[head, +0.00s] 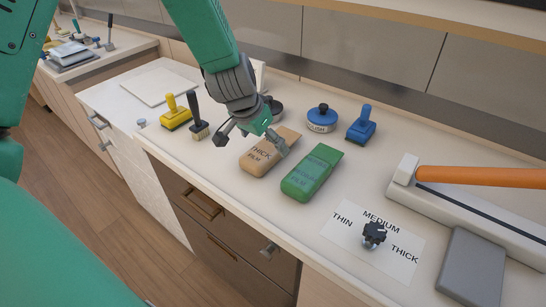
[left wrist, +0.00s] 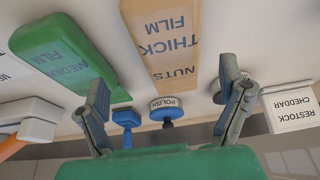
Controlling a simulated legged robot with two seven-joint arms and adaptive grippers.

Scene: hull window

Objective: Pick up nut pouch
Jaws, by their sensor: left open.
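The nut pouch is a tan block-like pouch (head: 256,160) lying on the counter in the middle of the head view. In the left wrist view the same pouch (left wrist: 165,42) reads NUTS THICK FILM and lies at the top, ahead of the space between the fingers. My left gripper (head: 252,142) is open and empty, just over the pouch, with its fingers spread across the pouch's far part. Whether a finger touches it I cannot tell. Both fingers also show in the left wrist view (left wrist: 165,92). My right gripper is not in view.
A green MEDIUM FILM pouch (head: 311,174) lies close on the right. Behind are a POLISH tin (head: 321,119), a blue brush (head: 361,125) and yellow brush (head: 175,112). At right are a THIN/MEDIUM/THICK card with black knob (head: 374,235) and an orange-handled sealer (head: 470,178).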

